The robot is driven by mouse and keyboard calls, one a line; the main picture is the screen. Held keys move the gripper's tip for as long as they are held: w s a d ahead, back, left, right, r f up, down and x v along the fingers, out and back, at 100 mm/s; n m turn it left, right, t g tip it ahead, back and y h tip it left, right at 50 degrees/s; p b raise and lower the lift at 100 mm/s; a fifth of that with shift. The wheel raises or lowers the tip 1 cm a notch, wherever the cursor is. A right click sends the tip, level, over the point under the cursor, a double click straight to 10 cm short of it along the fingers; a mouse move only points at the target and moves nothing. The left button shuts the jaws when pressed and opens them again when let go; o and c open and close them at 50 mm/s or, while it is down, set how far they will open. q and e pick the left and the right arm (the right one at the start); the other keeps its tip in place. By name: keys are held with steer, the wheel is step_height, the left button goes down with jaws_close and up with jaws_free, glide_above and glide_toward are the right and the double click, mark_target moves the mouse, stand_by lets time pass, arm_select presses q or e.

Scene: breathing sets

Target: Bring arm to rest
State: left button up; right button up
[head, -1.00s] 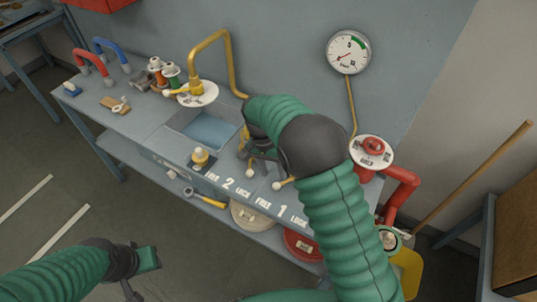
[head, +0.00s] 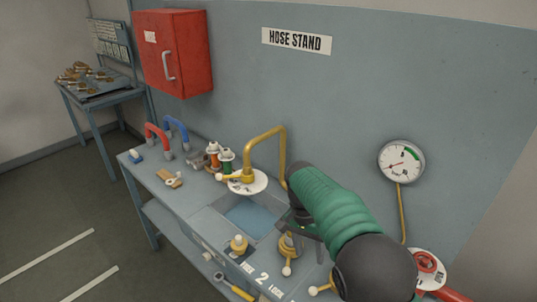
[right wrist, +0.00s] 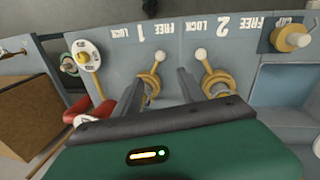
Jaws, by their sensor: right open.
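My right gripper (head: 302,226) is open and empty above the bench, just right of the sink, with its green arm reaching in from the lower right. In the right wrist view its two dark fingers (right wrist: 160,84) stand apart. The brass lever with a white knob at label 1 (right wrist: 153,80) shows between them in the picture. The lever at label 2 (right wrist: 213,72) stands to the right of the fingers; it also shows below the gripper in the head view (head: 288,262). I cannot tell whether the fingers touch a lever. My left gripper is out of view.
The bench holds a sink (head: 252,216), a curved brass pipe (head: 265,140), a brass cap (head: 238,244), and red (head: 157,135) and blue hose pieces (head: 178,128). A gauge (head: 401,161) and red cabinet (head: 175,52) are on the wall. The floor at left is clear.

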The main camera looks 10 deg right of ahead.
steer(key=s+f+n+t, duration=0.2)
steer(key=s+f+n, duration=0.1)
steer(key=s, duration=0.6)
steer(key=s+d+f+n+t+y, duration=0.1)
steer(key=s+n, duration=0.4)
steer(key=s, duration=0.5)
step_height(320, 180, down, 2)
steer(key=shift+s+d+f+t, duration=0.15)
steer(key=shift+d+f+t, duration=0.1)
steer(key=shift+t, duration=0.25)
steer(key=shift+s+d, duration=0.1)
